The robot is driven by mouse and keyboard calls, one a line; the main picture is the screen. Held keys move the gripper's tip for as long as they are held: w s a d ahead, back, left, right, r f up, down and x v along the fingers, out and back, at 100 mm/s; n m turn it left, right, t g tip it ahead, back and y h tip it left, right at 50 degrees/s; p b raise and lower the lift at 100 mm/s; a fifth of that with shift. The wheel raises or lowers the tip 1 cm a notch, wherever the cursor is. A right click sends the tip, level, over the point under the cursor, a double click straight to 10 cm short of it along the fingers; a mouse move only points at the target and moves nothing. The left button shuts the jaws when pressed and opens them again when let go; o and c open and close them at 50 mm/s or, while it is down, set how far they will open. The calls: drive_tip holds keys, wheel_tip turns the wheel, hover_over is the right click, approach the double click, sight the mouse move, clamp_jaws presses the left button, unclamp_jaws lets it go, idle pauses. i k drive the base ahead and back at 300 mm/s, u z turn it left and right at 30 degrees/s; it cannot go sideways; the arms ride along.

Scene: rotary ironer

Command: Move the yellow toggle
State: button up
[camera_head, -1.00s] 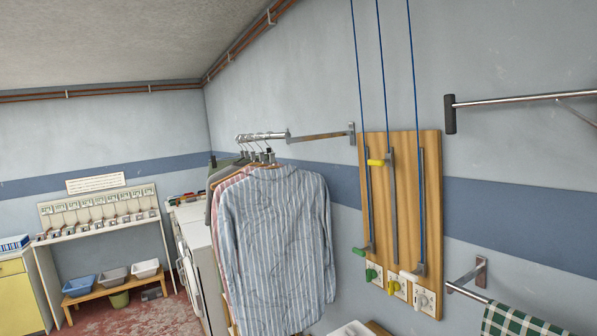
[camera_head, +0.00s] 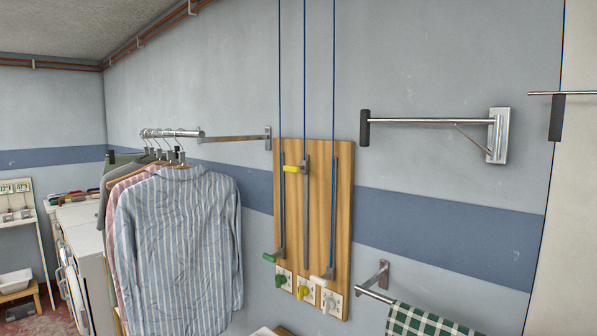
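A yellow toggle (camera_head: 291,169) sits high on the middle track of a wooden board (camera_head: 343,200) fixed to the wall. A green toggle (camera_head: 270,257) and a white toggle (camera_head: 317,279) sit low on the left and right tracks. Below them are wall plates with a green knob (camera_head: 281,281), a yellow knob (camera_head: 303,292) and a white knob (camera_head: 328,302). Blue cords run up from the board. My gripper is not in view.
Striped shirts (camera_head: 180,245) hang on a rail left of the board. A metal wall bar with a black end (camera_head: 430,122) juts out at upper right. A lower bracket (camera_head: 375,283) holds a green checked cloth (camera_head: 425,322). White machines (camera_head: 85,245) stand at left.

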sight(297, 168)
drive_tip(key=z, duration=0.45)
drive_tip(key=i, duration=1.7)
drive_tip(key=u, duration=0.45)
drive_tip(key=i, duration=0.5)
drive_tip(key=z, duration=0.15)
